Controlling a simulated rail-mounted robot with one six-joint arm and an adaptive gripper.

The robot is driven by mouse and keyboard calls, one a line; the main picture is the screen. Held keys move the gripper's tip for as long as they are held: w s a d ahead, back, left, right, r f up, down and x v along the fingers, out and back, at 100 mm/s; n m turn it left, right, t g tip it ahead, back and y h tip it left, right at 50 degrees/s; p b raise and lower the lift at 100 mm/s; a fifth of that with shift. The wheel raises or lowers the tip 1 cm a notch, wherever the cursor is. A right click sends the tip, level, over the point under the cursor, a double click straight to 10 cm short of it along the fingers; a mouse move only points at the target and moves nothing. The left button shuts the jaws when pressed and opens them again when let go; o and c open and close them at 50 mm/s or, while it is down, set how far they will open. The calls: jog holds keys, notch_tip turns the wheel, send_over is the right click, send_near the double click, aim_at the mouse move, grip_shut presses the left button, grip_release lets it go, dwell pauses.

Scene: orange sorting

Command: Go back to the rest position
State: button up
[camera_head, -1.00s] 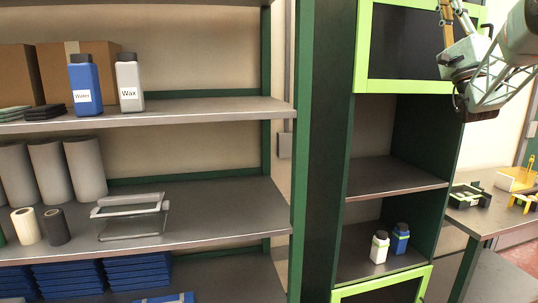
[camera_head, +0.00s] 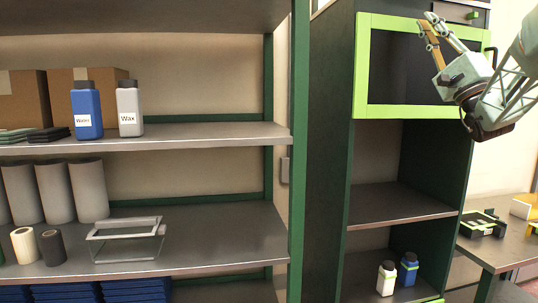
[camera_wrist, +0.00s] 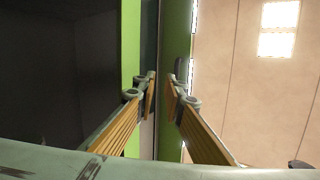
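My gripper (camera_head: 426,23) points up and left at the top right of the head view, in front of the tall cabinet's glazed upper door (camera_head: 363,70). The door has a bright green frame and a dark pane, and it looks shut. In the wrist view my gripper (camera_wrist: 161,80) shows two fingers with tan ribbed pads and a clear gap between them. Nothing is held between the pads. A green upright edge (camera_wrist: 175,30) shows beyond the gap; I cannot tell whether a finger touches it.
A shelf unit (camera_head: 200,135) at left holds a blue Water bottle (camera_head: 87,112), a white Wax bottle (camera_head: 129,110), boxes and rolls. White (camera_head: 386,279) and blue (camera_head: 408,270) bottles stand low in the cabinet. A side table (camera_head: 500,250) is at right. The cabinet's middle shelf (camera_head: 395,205) is bare.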

jog(key=s+a+f+n+g+y, duration=0.2)
jog(key=s+a+f+n+g, duration=0.3)
jog(key=a, duration=0.9)
jog(key=s+a+f+g+y, duration=0.15)
jog(key=a+g, duration=0.55)
jog(key=a, duration=0.7)
jog(key=s+a+f+n+g+h, duration=0.25)
jog(key=s+a+f+g, duration=0.45)
jog(key=s+a+f, duration=0.85)
jog(key=s+d+f+n+g+h, duration=0.1)
jog(key=s+f+g+h, duration=0.4)
jog(key=s+f, duration=1.55)
jog(key=s+d+f+n+t+h, duration=0.1)
jog(key=s+d+f+h, duration=0.3)
jog(key=s+d, duration=0.3)
jog(key=s+d+f+n+t+h, duration=0.1)
jog(key=s+d+f+h, duration=0.4)
jog(key=d, duration=0.4)
jog(key=shift+s+d+f+n+p, duration=0.15)
jog(key=shift+s+f+n+p, duration=0.2)
jog(key=shift+s+f, duration=0.65)
